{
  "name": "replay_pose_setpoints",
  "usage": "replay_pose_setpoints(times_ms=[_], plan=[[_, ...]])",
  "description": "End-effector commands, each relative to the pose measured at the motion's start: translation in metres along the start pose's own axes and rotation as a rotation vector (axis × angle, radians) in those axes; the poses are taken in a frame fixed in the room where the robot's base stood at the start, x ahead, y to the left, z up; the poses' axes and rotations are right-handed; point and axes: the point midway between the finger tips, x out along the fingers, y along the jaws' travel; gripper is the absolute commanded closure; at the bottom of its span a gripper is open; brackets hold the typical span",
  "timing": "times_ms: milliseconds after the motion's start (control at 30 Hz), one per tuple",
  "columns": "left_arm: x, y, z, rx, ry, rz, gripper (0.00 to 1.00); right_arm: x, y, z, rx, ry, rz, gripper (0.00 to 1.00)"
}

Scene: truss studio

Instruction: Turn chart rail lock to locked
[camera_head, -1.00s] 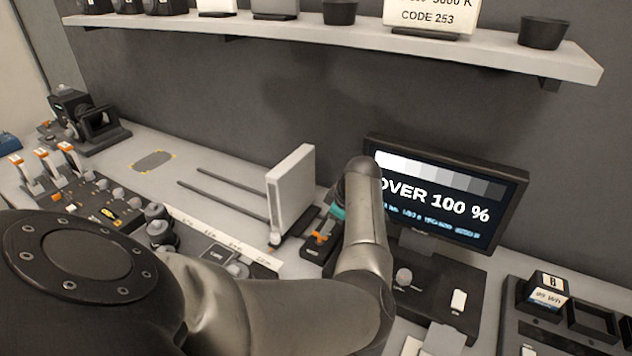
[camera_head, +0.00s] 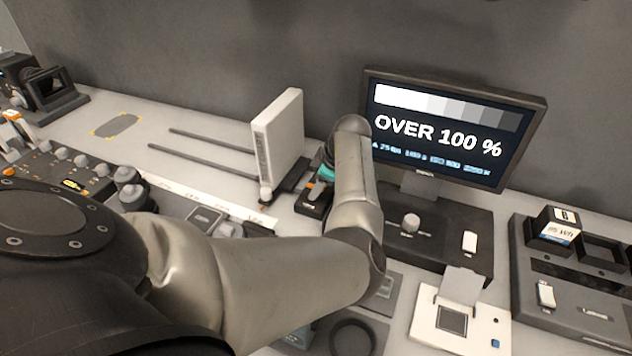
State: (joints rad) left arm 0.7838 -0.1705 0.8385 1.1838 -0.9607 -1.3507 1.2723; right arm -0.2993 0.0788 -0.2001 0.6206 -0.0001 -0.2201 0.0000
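A white upright panel (camera_head: 277,138), which looks like the chart, stands at the right end of two dark rails (camera_head: 205,155) on the bench. A small light knob (camera_head: 265,194) sits at its near foot. My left arm comes in from the left and bends up beside this block. A teal and dark piece at the lever, perhaps my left gripper (camera_head: 326,170), is mostly hidden by the arm; its opening cannot be seen. My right gripper is out of view.
A monitor (camera_head: 450,130) reading "OVER 100 %" stands to the right, behind a black control box (camera_head: 440,235). A control panel (camera_head: 75,180) lies left. A dark battery tray (camera_head: 570,280) is at the right. The bench left of the rails is mostly clear.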

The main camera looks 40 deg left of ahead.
Motion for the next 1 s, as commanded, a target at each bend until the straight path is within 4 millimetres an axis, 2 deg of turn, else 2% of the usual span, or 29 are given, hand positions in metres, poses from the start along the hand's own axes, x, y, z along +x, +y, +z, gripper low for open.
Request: replay_pose_setpoints(times_ms=[167, 600, 1000], plan=[[-0.0005, 0.0002, 0.0000, 0.000, 0.000, 0.000, 0.52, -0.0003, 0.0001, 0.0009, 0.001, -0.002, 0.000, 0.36], [-0.0001, 0.0000, -0.0003, 0.000, 0.000, 0.000, 1.00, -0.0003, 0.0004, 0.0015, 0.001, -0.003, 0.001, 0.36], [0.0001, -0.0003, -0.0006, 0.000, 0.000, -0.001, 1.00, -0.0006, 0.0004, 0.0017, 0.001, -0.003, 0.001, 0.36]])
